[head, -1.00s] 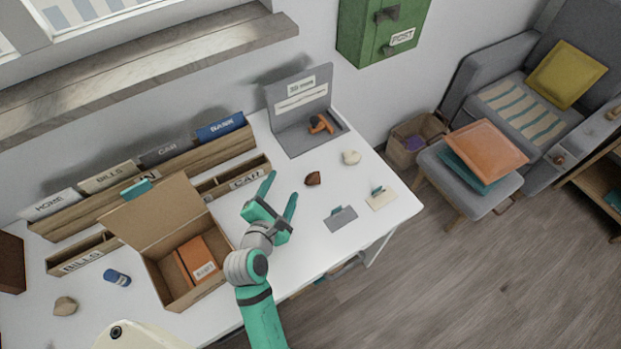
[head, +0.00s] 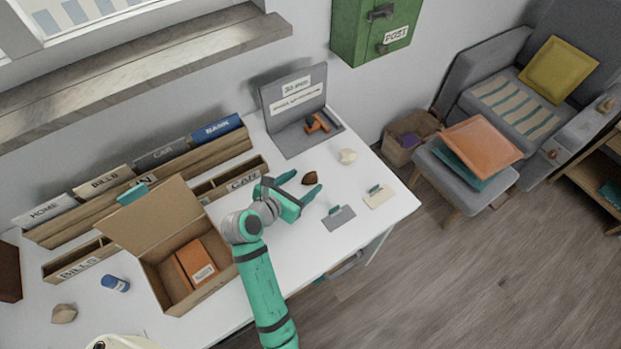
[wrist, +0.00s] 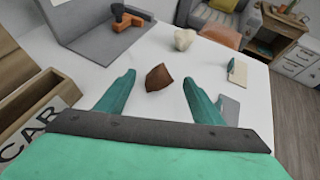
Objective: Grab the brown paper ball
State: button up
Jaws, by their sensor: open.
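The brown paper ball (head: 310,178) is a small, dark brown, crumpled lump on the white desk. My gripper (head: 302,184) is open, low over the desk, with its green fingers pointing toward the ball. In the wrist view the ball (wrist: 158,78) lies between and slightly beyond the open fingertips (wrist: 158,82). The gap between the fingers is empty, and the ball looks untouched.
A whitish paper ball (head: 347,156) and a grey stand with an orange object (head: 317,123) lie beyond. A grey card (head: 338,217) and a cream card (head: 378,197) lie right. An open cardboard box (head: 212,291) and wooden letter holder (head: 232,181) stand left.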

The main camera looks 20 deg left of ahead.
aim_at(305, 181)
jog(key=x, duration=0.5)
jog(key=shift+s+a+f, duration=0.1)
jog(key=shift+f, duration=0.15)
jog(key=c, duration=1.1)
